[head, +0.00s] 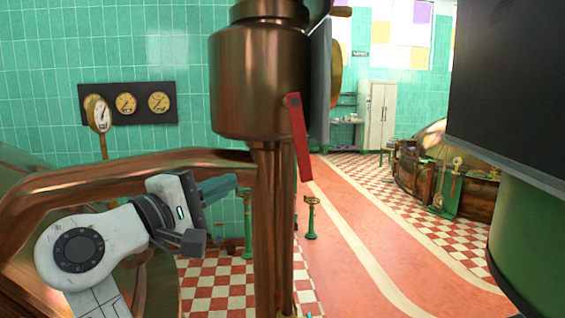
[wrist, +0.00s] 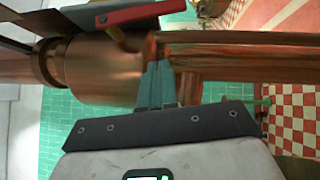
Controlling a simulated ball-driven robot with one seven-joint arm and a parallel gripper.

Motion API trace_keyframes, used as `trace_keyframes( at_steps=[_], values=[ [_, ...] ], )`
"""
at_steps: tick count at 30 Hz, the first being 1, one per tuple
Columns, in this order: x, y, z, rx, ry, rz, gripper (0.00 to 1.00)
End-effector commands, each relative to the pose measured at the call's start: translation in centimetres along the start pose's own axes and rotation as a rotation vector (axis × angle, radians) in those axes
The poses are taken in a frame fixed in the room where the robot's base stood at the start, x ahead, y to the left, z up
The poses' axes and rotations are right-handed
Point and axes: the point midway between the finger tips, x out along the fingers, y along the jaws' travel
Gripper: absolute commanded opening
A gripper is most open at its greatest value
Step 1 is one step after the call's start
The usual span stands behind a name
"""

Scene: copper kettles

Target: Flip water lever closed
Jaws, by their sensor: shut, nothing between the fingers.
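The red water lever (head: 299,138) hangs down, slightly tilted, on the side of a copper cylinder (head: 245,85) above a vertical copper pipe (head: 272,230). In the wrist view the red lever (wrist: 117,20) shows near the top, joined to the copper body by a brass stem. My gripper (head: 236,181) is left of the pipe and below the lever, apart from the lever. Its teal fingers are together and empty. In the wrist view the fingertips (wrist: 158,66) point at the junction of cylinder and pipe; whether they touch it I cannot tell.
A curved copper pipe (head: 130,165) runs beside my arm on the left. Gauges (head: 127,103) hang on the tiled wall. A dark panel and green column (head: 530,235) stand at the right. The red and cream floor path (head: 375,240) is open.

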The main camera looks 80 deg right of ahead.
Motion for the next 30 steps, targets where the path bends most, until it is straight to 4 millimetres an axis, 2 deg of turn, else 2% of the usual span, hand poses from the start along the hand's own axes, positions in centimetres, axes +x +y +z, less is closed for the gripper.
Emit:
trace_keyframes(
  at_steps=[5,8,21,30],
  values=[
    [0.6,0.0,0.0,0.001,0.0,-0.001,0.0],
    [1.8,0.1,0.1,0.0,-0.003,-0.002,0.0],
    [10.1,0.1,0.1,0.001,-0.002,-0.002,0.0],
    [12.6,0.0,2.5,0.002,0.001,0.0,0.0]
  ],
)
